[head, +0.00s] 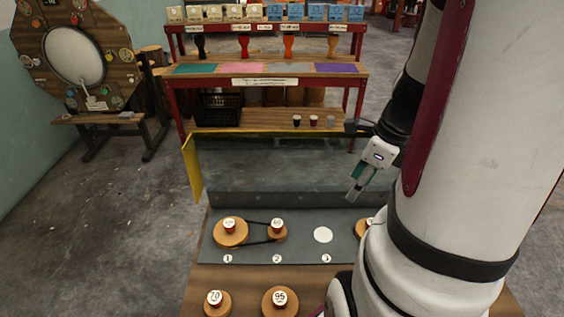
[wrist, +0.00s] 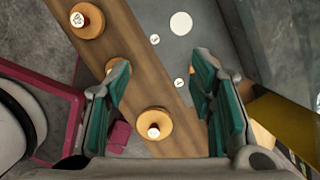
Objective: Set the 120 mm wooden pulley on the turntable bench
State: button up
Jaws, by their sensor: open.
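Several wooden pulleys with white-capped knobs are in the head view. One marked 70 (head: 217,303) and one marked 95 (head: 280,302) sit on the wooden front strip. A larger pulley (head: 230,233) at spot 1 is joined by a black belt to a smaller one (head: 277,231) at spot 2. I cannot tell which pulley is the 120 mm one. My gripper (head: 354,192) is open and empty above the bench; in the wrist view (wrist: 160,100) a pulley (wrist: 153,124) shows between its fingers, apart from them. Another pulley (wrist: 118,70) is partly behind the left finger.
The grey plate (head: 305,252) has a bare white disc (head: 323,235) at spot 3. A pulley (head: 362,228) to its right is mostly hidden by my arm. A yellow-edged clear screen (head: 194,168) stands behind. A round-faced board stand (head: 75,55) is at left, shelves (head: 265,68) at back.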

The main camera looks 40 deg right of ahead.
jog(key=w+a+r+n+t, duration=0.1)
jog(key=w+a+r+n, duration=0.1)
jog(key=a+r+n, duration=0.45)
jog(key=w+a+r+n, duration=0.35)
jog(key=a+n, duration=0.45)
jog(key=n, duration=0.3)
jog(key=s+a+r+n+t+h, duration=0.1)
jog(key=s+a+r+n+t, duration=0.1)
jog(key=s+a+r+n, duration=0.3)
jog(key=a+r+n, duration=0.1)
jog(key=a+n, duration=0.3)
jog(key=n, duration=0.5)
jog(key=shift+r, duration=0.4)
